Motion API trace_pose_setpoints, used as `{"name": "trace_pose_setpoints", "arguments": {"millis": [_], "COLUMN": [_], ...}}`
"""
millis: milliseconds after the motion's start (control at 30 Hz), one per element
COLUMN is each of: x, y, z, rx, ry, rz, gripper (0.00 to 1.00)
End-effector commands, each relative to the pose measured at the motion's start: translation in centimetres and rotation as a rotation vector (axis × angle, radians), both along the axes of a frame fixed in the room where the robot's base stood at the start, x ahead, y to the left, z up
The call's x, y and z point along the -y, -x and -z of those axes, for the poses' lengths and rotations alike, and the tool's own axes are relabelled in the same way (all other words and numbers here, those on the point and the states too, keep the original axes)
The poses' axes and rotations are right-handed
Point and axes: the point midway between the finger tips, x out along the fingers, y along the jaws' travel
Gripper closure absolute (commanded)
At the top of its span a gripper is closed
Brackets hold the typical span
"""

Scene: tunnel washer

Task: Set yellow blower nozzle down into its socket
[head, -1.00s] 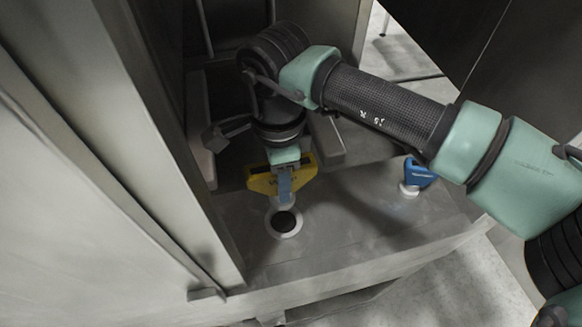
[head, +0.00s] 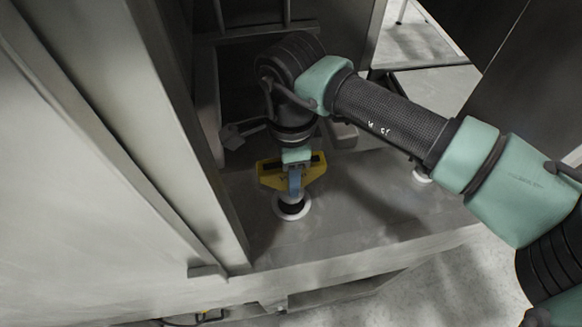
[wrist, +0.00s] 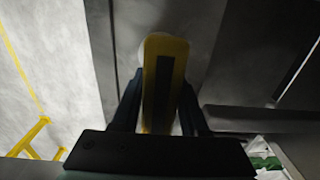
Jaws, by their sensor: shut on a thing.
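The yellow blower nozzle (head: 267,177) is in my gripper (head: 294,186), upright above the bench. It also shows in the wrist view (wrist: 160,50), where my gripper (wrist: 160,100) has a dark finger on each side of it. The socket (head: 281,215) is a pale ring around a dark hole in the bench top. In the head view the nozzle and a blue finger overlap the far side of this ring. The nozzle's lower end is hidden behind the finger, so I cannot tell whether it touches the socket.
A tall metal panel (head: 185,130) stands close on the left. A second pale ring (head: 422,177) on the bench to the right is partly hidden by my arm. The grey bench top (head: 350,215) is clear between the two rings. Yellow rails (wrist: 30,135) show in the wrist view.

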Motion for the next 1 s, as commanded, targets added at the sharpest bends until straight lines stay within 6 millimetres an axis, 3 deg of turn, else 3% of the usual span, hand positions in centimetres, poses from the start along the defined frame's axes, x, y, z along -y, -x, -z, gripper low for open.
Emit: {"name": "trace_pose_setpoints", "arguments": {"millis": [300,1000], "x": [0.0,0.0], "y": [0.0,0.0], "z": [2.1,2.3], "rx": [0.001,0.001], "ry": [-0.001,0.000], "rz": [0.000,0.000], "gripper": [1.00,1.00]}}
